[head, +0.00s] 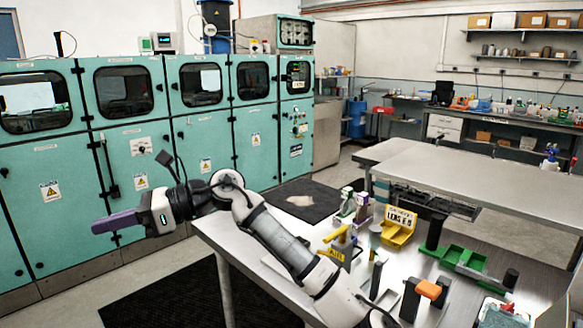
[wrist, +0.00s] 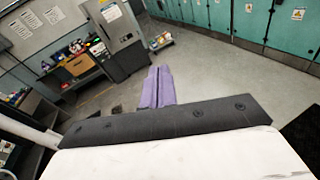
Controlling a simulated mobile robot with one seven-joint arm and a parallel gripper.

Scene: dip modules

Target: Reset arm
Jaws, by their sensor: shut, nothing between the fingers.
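My gripper (head: 117,221) is at the left of the head view, out beyond the near table's left edge and pointing left towards the teal cabinets. Its purple fingers are together with nothing between them. In the wrist view the purple fingers (wrist: 157,88) also lie side by side, over open grey floor. My arm reaches from the lower middle of the head view up and left to the gripper, covering part of the metal table (head: 232,246).
Teal cabinets (head: 70,165) with windows line the left wall. The table holds a yellow bin (head: 399,227), a green tray (head: 465,260) and an orange-topped block (head: 428,290). Another metal table (head: 480,185) stands behind. Dark mats lie on the floor; the space around my gripper is free.

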